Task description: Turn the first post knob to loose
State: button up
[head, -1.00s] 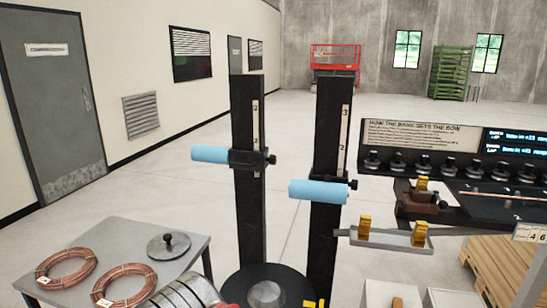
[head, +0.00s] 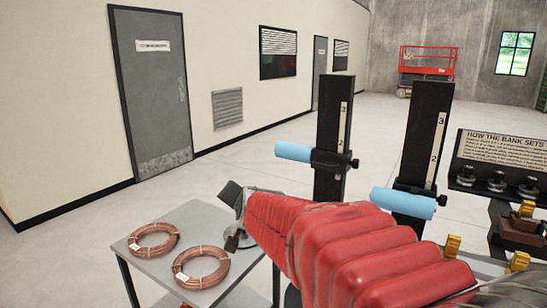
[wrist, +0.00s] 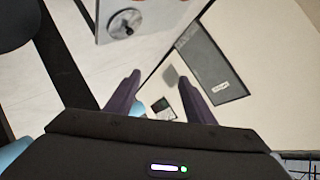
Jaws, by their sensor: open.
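Two dark upright posts stand in the head view, the left post (head: 333,112) and the right post (head: 430,130), each with a number scale. Each carries a black clamp with a light blue cylinder, one on the left (head: 293,152) and one on the right (head: 403,202). A small black knob (head: 354,163) sticks out at the right of the left post's clamp; a similar knob (head: 441,200) is on the right post's clamp. My gripper (wrist: 160,88) is open and empty in the wrist view. In the head view it is at the left end of my red-sleeved arm, left of both posts and apart from their knobs.
A grey table (head: 195,222) at lower left holds two copper coils (head: 153,241) and a grey disc (wrist: 125,22) with a black knob, partly behind my gripper. A display bank (head: 510,160) and brass blocks (head: 452,246) are at right. Open floor lies behind.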

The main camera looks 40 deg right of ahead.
jog(key=w+d+m+h, duration=0.3)
jog(key=w+d+m, duration=0.2)
jog(key=d, duration=0.6)
jog(key=m+g+h, duration=0.4)
jog(key=m+h, duration=0.7)
jog(key=m, duration=0.3)
send_near(358, 160)
notch_tip(358, 160, down, 2)
jog(key=w, duration=0.1)
jog(key=shift+w+d, duration=0.1)
jog(key=shift+x, duration=6.9)
jog(key=shift+c, duration=0.2)
